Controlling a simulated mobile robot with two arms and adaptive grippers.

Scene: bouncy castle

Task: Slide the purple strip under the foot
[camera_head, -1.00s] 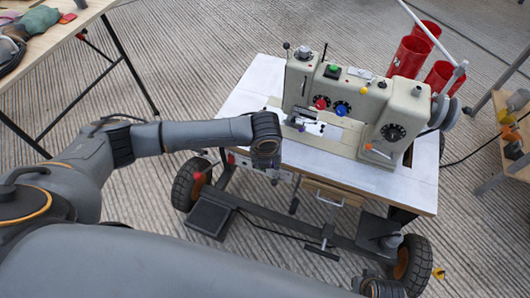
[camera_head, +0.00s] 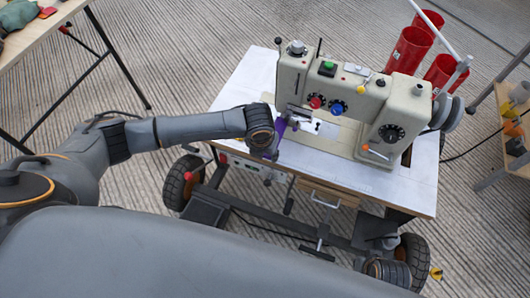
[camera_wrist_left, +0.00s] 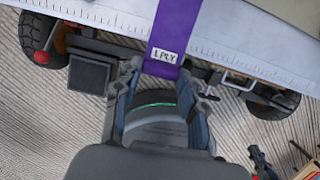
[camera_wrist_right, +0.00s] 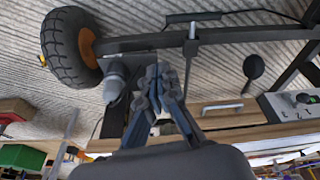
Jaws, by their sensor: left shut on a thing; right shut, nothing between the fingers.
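The purple strip (camera_wrist_left: 173,30) carries a white "1 PLY" label and runs away from my left gripper over the edge of the white table. My left gripper (camera_wrist_left: 160,82) is shut on its near end. In the head view the purple strip (camera_head: 281,128) shows as a small piece beside my left gripper (camera_head: 270,152), left of the cream sewing machine (camera_head: 350,97). The machine's foot area (camera_head: 300,121) is small and partly hidden; I cannot tell whether the strip touches it. My right gripper (camera_wrist_right: 160,92) is shut and empty, low below the table's front.
The white table (camera_head: 242,85) stands on a wheeled frame with a black tyre (camera_head: 186,182) at left. A wooden drawer (camera_head: 325,196) and pedal (camera_head: 208,212) sit below. The table's left part is clear.

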